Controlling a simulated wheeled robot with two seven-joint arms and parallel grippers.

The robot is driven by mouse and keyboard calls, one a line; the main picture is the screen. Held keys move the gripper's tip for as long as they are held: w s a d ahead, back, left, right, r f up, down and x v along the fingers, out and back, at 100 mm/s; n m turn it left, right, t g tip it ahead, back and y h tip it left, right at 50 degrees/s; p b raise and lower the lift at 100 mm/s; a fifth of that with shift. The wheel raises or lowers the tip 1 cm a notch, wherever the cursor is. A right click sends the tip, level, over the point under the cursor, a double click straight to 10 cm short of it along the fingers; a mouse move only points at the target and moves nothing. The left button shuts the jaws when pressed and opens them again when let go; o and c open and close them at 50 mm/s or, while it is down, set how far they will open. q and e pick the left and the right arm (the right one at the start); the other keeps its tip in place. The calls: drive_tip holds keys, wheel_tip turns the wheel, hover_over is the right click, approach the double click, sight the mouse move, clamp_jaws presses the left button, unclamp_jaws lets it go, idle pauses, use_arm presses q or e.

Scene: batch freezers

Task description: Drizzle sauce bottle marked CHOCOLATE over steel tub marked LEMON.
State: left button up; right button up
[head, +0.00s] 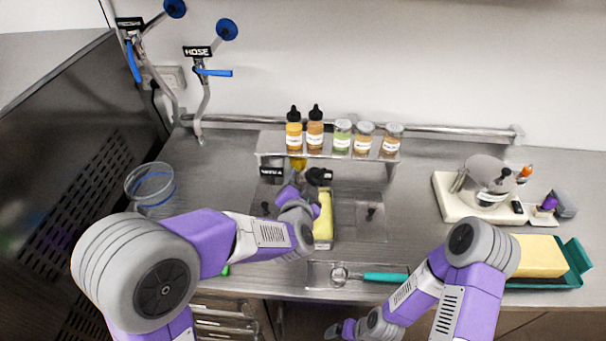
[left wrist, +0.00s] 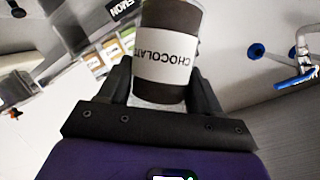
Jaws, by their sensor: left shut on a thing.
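My left gripper (head: 308,188) is shut on the dark sauce bottle (left wrist: 165,60), whose white label reads CHOCOLATE in the left wrist view. In the head view the bottle (head: 320,175) is a small dark shape at the fingers, partly hidden and apparently tilted. It is over the far end of a steel tub (head: 323,243) with yellow contents, set in the counter. A LEMON sign (left wrist: 121,8) shows in the left wrist view; the black sign (head: 271,171) near the tubs is unreadable in the head view. My right gripper (head: 345,330) is low at the bottom edge, its jaws unclear.
A steel shelf (head: 270,143) behind the tubs holds two sauce bottles and several jars. A scoop (head: 370,277) lies in a front tray. A clear container (head: 150,184) stands left; a white appliance (head: 485,185) and a green tray (head: 577,262) are right.

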use_arm(q)
drive_tip(key=shift+s+a+f+m+t+b, duration=0.15)
drive_tip(key=shift+a+f+m+t+b, duration=0.15)
drive_tip(key=shift+a+f+m+b, duration=0.25)
drive_tip(key=f+m+b, duration=0.1)
drive_tip(key=a+f+m+t+y+b, duration=0.1)
drive_tip(key=a+f+m+y+b, duration=0.1)
drive_tip(key=b, duration=0.1)
drive_tip(key=shift+w+m, duration=0.35)
drive_tip(key=m+t+b, duration=0.1)
drive_tip(key=m, duration=0.2)
drive_tip(key=f+m+t+b, duration=0.1)
drive_tip(key=m, duration=0.2)
drive_tip(key=f+m+t+b, duration=0.1)
drive_tip(key=m+t, duration=0.1)
drive_tip(key=m, duration=0.1)
drive_tip(key=shift+d+b, duration=0.35)
drive_tip(key=shift+s+d+r+m+t+h+p, duration=0.1)
drive_tip(key=shift+d+r+m+t+h+p, duration=0.15)
drive_tip(key=shift+m, duration=0.3)
drive_tip(key=shift+s+d+r+m+t+h+p, duration=0.15)
drive_tip(key=shift+r+m+p, duration=0.2)
drive_tip(key=shift+m, duration=0.2)
drive_tip(key=shift+r+m, duration=0.15)
drive_tip(key=shift+m, duration=0.45)
drive_tip(key=shift+s, duration=0.1)
